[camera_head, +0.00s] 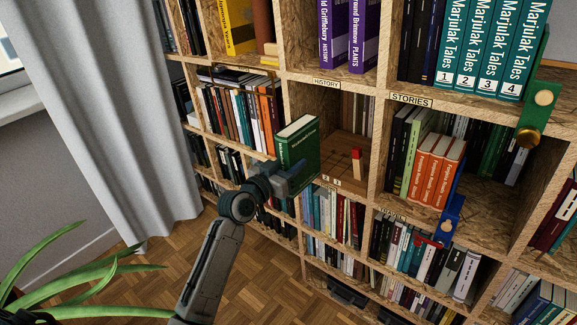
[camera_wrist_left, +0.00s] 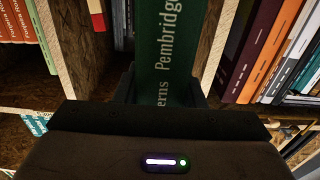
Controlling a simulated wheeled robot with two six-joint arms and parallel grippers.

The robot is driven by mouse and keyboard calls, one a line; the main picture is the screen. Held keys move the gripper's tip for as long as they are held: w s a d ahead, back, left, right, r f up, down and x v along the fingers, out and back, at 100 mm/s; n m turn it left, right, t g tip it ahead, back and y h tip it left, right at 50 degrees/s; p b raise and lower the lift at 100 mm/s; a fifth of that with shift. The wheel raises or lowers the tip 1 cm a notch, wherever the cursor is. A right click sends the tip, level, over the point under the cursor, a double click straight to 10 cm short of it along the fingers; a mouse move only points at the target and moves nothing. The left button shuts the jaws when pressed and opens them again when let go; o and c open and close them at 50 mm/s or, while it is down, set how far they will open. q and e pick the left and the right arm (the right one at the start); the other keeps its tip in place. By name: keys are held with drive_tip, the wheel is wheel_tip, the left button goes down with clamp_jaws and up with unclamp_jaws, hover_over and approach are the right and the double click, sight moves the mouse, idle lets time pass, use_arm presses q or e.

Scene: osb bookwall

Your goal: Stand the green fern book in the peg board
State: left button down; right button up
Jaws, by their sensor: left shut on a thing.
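The green fern book (camera_head: 299,146) is upright and slightly turned, held in front of the shelf wall. My left gripper (camera_head: 290,179) is shut on its lower part. In the left wrist view the green spine (camera_wrist_left: 172,45) stands between the fingers, with "Pembridge" and "erns" readable. The peg board (camera_head: 343,172) lies in the compartment under the "HISTORY" label, just right of the book. It is brown with small white labels on its front edge, and a red block (camera_head: 357,161) stands on it. The book hides the compartment's left part. My right gripper is not in view.
A wooden upright (camera_head: 281,97) is behind the book. Filled compartments lie left (camera_head: 238,115) and below. Orange books (camera_head: 436,168) stand in the compartment to the right. A green piece with a brass knob (camera_head: 540,105) and a blue piece (camera_head: 450,216) stick out at the right.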

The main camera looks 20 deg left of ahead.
sight(307, 150)
use_arm(q)
drive_tip(key=shift+b+x, duration=1.15)
drive_tip(key=shift+x, duration=2.45)
drive_tip(key=b+x, duration=0.2)
drive_tip(key=x, duration=0.4)
drive_tip(key=shift+w+b, duration=0.25)
drive_tip(key=shift+b, duration=0.05)
drive_tip(key=shift+d+f, duration=0.15)
drive_tip(key=c, duration=0.8)
unclamp_jaws()
drive_tip(key=shift+c, duration=0.2)
drive_tip(key=shift+f, duration=0.15)
drive_tip(key=v, duration=1.1)
